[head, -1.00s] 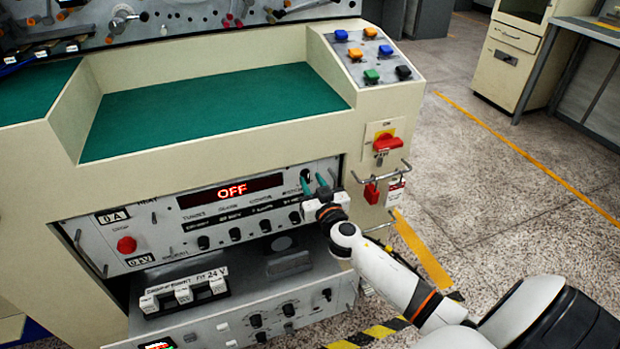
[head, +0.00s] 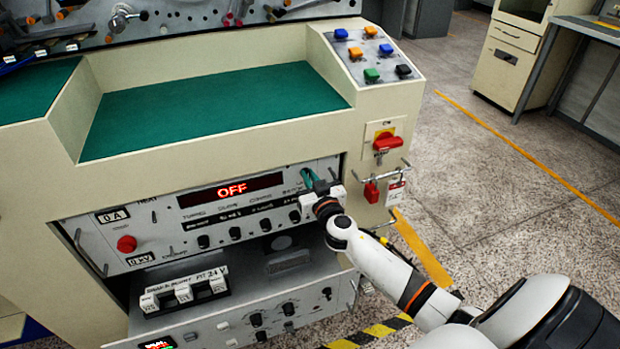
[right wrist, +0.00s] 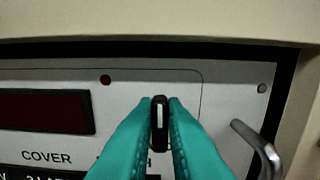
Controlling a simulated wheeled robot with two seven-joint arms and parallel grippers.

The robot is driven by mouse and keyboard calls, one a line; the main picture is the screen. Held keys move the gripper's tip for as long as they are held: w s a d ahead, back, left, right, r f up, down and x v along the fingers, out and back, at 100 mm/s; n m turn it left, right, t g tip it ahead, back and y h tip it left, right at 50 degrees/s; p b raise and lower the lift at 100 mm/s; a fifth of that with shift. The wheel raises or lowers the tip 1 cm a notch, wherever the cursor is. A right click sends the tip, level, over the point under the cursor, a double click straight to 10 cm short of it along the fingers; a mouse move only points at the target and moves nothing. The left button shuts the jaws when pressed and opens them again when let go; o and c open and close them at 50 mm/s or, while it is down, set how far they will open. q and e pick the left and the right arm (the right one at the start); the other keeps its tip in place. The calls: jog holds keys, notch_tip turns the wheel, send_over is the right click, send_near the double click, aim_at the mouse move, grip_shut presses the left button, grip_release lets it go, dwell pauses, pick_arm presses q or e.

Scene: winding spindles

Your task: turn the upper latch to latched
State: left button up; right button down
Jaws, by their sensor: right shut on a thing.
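The upper latch (right wrist: 160,122) is a small black knob with a white line, near the upper right of the grey panel. In the right wrist view it stands upright, pointing along the picture's height. My right gripper (head: 308,178) has teal fingers and is shut on this latch, one finger on each side; the fingertips also show in the right wrist view (right wrist: 160,112). In the head view the fingers and wrist cover the latch. Any marking around it is hidden. My left gripper is not in view.
A display reading OFF (head: 232,190) sits left of the latch, with a row of black knobs (head: 235,233) below. A metal handle (right wrist: 262,148) stands close right of the fingers. A red rotary switch (head: 387,143) and red padlock (head: 371,192) are on the cabinet's right.

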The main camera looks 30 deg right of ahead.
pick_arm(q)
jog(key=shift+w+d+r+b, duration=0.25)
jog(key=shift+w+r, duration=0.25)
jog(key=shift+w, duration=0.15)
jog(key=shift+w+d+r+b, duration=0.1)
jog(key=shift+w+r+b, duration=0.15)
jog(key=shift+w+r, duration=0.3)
pick_arm(e)
jog(key=shift+w+a+f+n, duration=0.1)
jog(key=shift+a+f+n, duration=0.1)
jog(key=shift+n, duration=2.75)
jog(key=shift+s+a+f+n, duration=0.1)
jog(key=shift+a+f+n, duration=0.05)
jog(key=shift+n, duration=2.85)
jog(key=shift+w+a+f+n, duration=0.1)
jog(key=shift+a+f+n, duration=0.1)
jog(key=shift+n, duration=2.75)
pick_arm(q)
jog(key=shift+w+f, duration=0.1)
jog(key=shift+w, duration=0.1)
pick_arm(e)
jog(key=c, duration=1.5)
grip_release()
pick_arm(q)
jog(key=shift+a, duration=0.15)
